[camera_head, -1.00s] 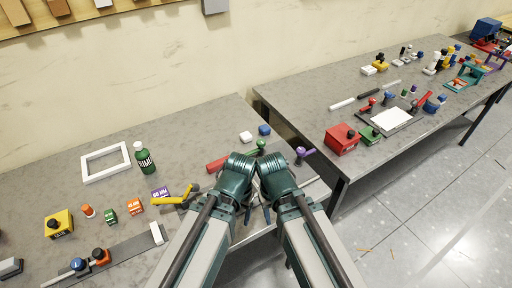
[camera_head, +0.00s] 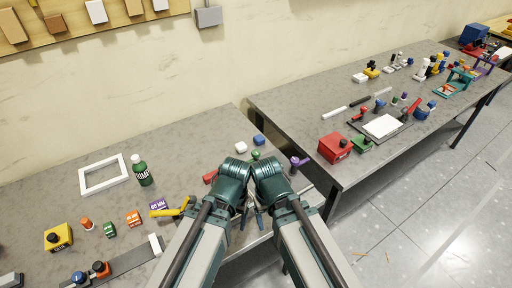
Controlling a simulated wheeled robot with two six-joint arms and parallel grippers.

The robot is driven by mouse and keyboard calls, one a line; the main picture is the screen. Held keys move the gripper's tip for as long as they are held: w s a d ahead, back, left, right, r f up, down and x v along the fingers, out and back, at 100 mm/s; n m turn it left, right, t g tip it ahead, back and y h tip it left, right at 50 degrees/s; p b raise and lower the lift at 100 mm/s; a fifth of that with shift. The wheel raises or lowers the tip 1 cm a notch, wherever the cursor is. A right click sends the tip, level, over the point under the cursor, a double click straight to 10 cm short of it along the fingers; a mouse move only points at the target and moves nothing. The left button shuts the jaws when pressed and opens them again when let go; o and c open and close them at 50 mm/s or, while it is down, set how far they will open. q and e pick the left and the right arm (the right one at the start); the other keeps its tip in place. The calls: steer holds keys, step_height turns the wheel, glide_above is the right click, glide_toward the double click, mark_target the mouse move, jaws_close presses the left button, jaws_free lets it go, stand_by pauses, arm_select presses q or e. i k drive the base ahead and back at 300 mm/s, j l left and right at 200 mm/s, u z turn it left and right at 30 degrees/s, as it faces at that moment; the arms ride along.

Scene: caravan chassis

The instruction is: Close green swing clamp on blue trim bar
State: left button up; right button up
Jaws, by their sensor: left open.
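A small green knob (camera_head: 256,155) shows just beyond my arms near the back of the near table. It seems to be part of the green swing clamp, whose arm and base are mostly hidden behind my arm links. I cannot make out a blue trim bar; it may be behind my arms. My left gripper (camera_head: 250,216) is open, its dark fingers showing small between my two forearms near the table's front edge. No object shows between the fingers. My right gripper is hidden behind its own arm.
A red handle (camera_head: 210,177), yellow clamp (camera_head: 175,209) and purple clamp (camera_head: 299,162) lie close around my arms. White (camera_head: 241,147) and blue (camera_head: 259,140) blocks stand behind. A green bottle (camera_head: 142,170) and white frame (camera_head: 104,174) are left. A second table (camera_head: 300,116) is right.

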mark_target(255, 154)
steer(key=i+l+u, duration=0.4)
steer(key=l, duration=0.35)
steer(key=i+l+u, duration=0.25)
steer(key=l, duration=0.2)
